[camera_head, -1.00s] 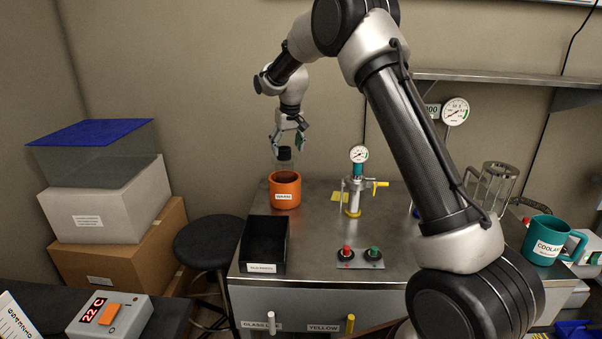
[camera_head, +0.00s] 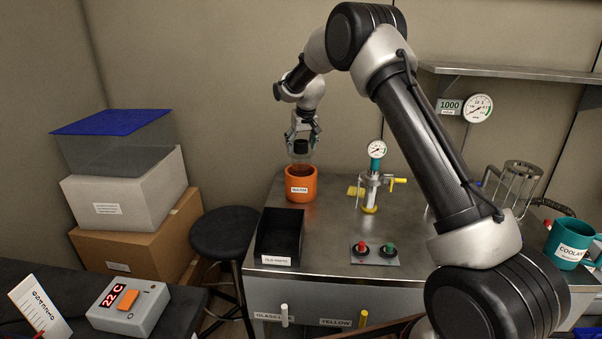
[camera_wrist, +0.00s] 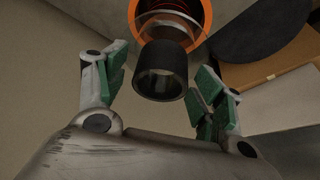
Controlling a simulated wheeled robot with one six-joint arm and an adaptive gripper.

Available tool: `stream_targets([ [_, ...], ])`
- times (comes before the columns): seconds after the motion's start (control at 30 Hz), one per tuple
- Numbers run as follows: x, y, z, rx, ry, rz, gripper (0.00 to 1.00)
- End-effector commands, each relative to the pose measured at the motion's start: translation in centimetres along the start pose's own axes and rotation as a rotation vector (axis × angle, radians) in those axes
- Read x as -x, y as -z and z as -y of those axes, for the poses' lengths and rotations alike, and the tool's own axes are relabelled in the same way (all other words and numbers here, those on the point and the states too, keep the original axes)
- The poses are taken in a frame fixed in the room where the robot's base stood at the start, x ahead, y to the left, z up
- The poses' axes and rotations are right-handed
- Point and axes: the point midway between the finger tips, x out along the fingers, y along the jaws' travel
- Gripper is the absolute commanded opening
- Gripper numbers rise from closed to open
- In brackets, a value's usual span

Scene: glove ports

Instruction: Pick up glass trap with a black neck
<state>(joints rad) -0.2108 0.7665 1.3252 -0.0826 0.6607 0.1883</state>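The glass trap with a black neck (camera_head: 301,147) stands upright in an orange container (camera_head: 301,186) at the back left of the metal table. Its clear body goes down into the container, where its lower part is hidden. My gripper (camera_head: 302,139) is over it, with its fingers on either side of the black neck in the head view. In the wrist view, the black neck (camera_wrist: 160,72) lies between the open green-padded fingers of my gripper (camera_wrist: 157,88), with gaps on both sides. The orange container (camera_wrist: 133,18) shows behind it.
A black bin (camera_head: 280,236) stands in front of the orange container. A gauge on a clamp stand (camera_head: 371,185) is to its right, with a red and green button panel (camera_head: 374,253) nearer. A black stool (camera_head: 225,232) and stacked boxes (camera_head: 125,205) are left of the table.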

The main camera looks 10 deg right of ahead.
Motion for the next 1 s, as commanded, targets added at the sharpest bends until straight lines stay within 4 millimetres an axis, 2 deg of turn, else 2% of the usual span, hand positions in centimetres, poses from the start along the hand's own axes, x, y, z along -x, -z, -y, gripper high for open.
stream_targets([
  [0.03,0.0,0.0,0.0,0.000,0.000,0.001,0.58],
  [0.3,0.0,0.0,0.0,0.000,0.000,0.001,0.09],
  [0.37,0.0,0.0,0.0,0.000,0.000,0.001,0.00],
  [0.77,0.7,0.3,0.0,0.000,0.000,-0.001,0.00],
  [0.87,1.6,0.7,0.0,0.000,0.000,-0.002,0.00],
  [1.0,4.1,1.8,0.0,0.000,0.000,-0.004,0.00],
])
